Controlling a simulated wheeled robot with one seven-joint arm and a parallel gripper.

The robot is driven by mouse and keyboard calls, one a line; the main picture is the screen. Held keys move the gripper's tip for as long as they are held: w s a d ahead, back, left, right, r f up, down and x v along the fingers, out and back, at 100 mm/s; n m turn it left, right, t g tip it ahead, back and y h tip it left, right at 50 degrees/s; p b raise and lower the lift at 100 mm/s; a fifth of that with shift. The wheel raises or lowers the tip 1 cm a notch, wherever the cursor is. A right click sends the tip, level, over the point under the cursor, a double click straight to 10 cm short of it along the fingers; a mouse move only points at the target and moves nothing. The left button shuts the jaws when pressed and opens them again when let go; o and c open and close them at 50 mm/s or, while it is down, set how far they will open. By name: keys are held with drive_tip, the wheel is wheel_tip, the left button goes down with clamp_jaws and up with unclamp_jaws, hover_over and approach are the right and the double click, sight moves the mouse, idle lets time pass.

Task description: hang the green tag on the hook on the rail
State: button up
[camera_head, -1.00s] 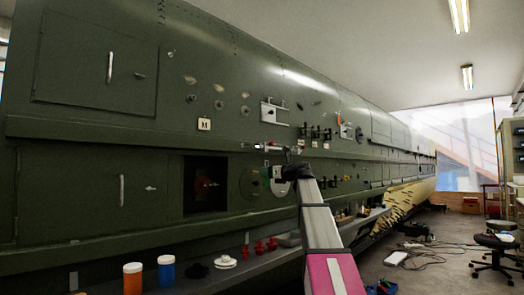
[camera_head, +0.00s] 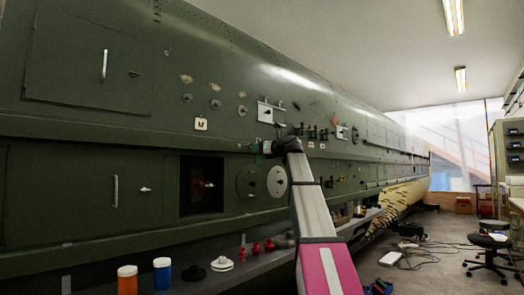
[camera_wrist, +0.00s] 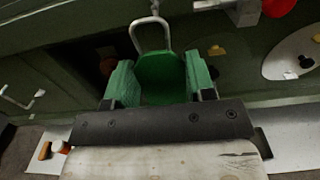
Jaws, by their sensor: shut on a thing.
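The green tag (camera_wrist: 162,85) is between the two fingers of my gripper (camera_wrist: 161,76) in the wrist view, and the gripper is shut on it. A grey wire loop (camera_wrist: 151,24) stands up from the tag's far end. A small metal piece, apparently the hook (camera_wrist: 155,7), shows at the top edge, by the top of the loop. I cannot tell whether the loop is around it or only in front of it. In the head view my gripper (camera_head: 268,148) is at the green fuselage side, with a bit of green tag (camera_head: 257,148) showing; my arm hides most of the rail.
A red knob (camera_wrist: 277,6) and a grey fitting (camera_wrist: 243,10) are close on the right in the wrist view. A dark square opening (camera_head: 202,186) and a round pale disc (camera_head: 277,181) lie below. Orange (camera_head: 127,280) and blue (camera_head: 162,275) jars stand on the lower ledge.

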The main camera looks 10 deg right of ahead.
drive_tip(key=f+x, duration=0.1)
drive_tip(key=x, duration=0.6)
drive_tip(key=shift+w+a+f, duration=0.2)
drive_tip(key=shift+f, duration=0.2)
idle(0.6)
idle(0.5)
drive_tip(key=o, duration=1)
drive_tip(key=shift+c, duration=0.2)
drive_tip(key=v, duration=1.1)
